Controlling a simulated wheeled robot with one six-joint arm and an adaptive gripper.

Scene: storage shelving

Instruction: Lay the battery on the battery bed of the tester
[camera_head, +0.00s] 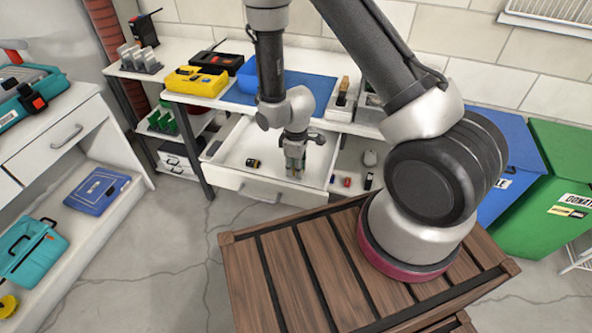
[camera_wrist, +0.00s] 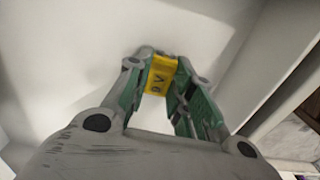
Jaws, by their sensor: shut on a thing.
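My gripper (camera_head: 294,168) is low over the open white drawer (camera_head: 228,158) in the head view. In the wrist view my gripper (camera_wrist: 162,70) is shut on a yellow battery (camera_wrist: 160,78) with dark lettering like "9V", held between the green-padded fingers. Pale drawer surface shows behind it; I cannot tell whether the battery touches the drawer floor. A yellow device with dark parts (camera_head: 196,81) lies on the bench top, left of the blue mat, and looks like the tester. Its battery bed is too small to make out.
A small dark and yellow item (camera_head: 253,163) lies in the drawer, left of my gripper. A blue bin (camera_head: 248,77) and a blue mat (camera_head: 308,84) are on the bench. Small red and dark items (camera_head: 347,182) lie right of the drawer.

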